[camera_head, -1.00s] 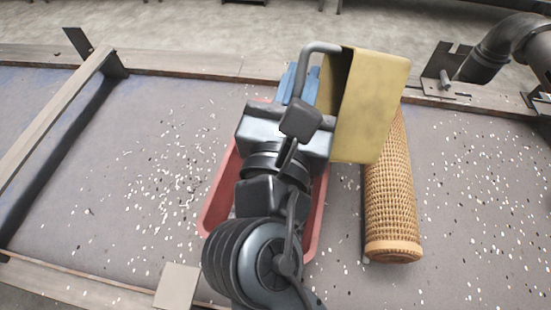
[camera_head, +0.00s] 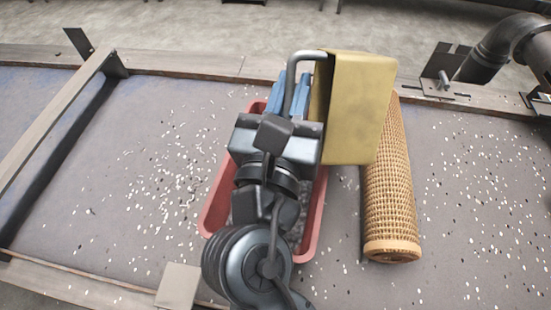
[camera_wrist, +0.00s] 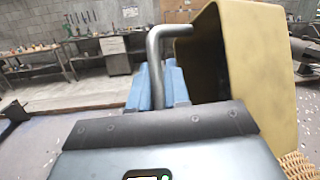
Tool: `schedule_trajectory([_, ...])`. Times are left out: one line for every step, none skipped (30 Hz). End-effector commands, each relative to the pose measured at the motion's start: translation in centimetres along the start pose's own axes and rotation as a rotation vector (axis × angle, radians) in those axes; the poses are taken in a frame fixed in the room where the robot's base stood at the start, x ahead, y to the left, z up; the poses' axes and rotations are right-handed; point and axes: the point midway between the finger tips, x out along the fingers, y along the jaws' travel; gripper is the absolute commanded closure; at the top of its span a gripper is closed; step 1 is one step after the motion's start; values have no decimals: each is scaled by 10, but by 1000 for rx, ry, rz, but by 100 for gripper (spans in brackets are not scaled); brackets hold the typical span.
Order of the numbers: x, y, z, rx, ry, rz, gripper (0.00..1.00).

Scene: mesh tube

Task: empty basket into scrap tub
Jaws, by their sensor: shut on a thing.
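A yellow basket (camera_head: 357,105) with a bent grey handle (camera_head: 296,72) hangs at the right of my gripper (camera_head: 298,95), whose blue fingers are shut on the handle. In the wrist view the basket (camera_wrist: 256,75) stands at the right, with the handle (camera_wrist: 158,50) rising beside my gripper (camera_wrist: 160,85). The basket appears tilted, and its inside is mostly hidden. The red scrap tub (camera_head: 215,205) lies on the table below my arm, which covers much of it. Grey bits show inside the tub.
A woven tan mesh tube (camera_head: 388,195) lies just right of the tub, partly under the basket in the picture. Small pale chips are scattered over the grey table (camera_head: 100,220). A metal frame (camera_head: 55,115) stands at left and a dark pipe (camera_head: 495,50) at upper right.

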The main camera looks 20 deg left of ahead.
Motion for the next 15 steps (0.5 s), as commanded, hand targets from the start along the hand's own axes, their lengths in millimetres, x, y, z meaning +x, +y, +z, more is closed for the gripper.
schedule_trajectory([0, 0, 0, -7, -2, 0, 100])
schedule_trajectory([0, 0, 0, -10, -3, 0, 100])
schedule_trajectory([0, 1, -1, -15, -5, 1, 100])
schedule_trajectory([0, 1, -1, -18, -5, 1, 100])
schedule_trajectory([0, 1, -2, -22, -6, 1, 100])
schedule_trajectory([-1, 2, -2, -29, -8, 1, 100])
schedule_trajectory([-1, 2, -2, -32, -9, 1, 100])
schedule_trajectory([-1, 2, -3, -36, -10, 1, 100])
schedule_trajectory([-1, 2, -3, -40, -12, 1, 100])
schedule_trajectory([-1, 2, -3, -44, -13, 1, 100])
schedule_trajectory([-1, 2, -4, -48, -15, 1, 100])
schedule_trajectory([-1, 3, -4, -54, -16, 2, 100])
schedule_trajectory([-2, 3, -5, -61, -18, 3, 100])
schedule_trajectory([-2, 4, -5, -69, -20, 3, 100])
schedule_trajectory([-2, 4, -6, -80, -24, 5, 100])
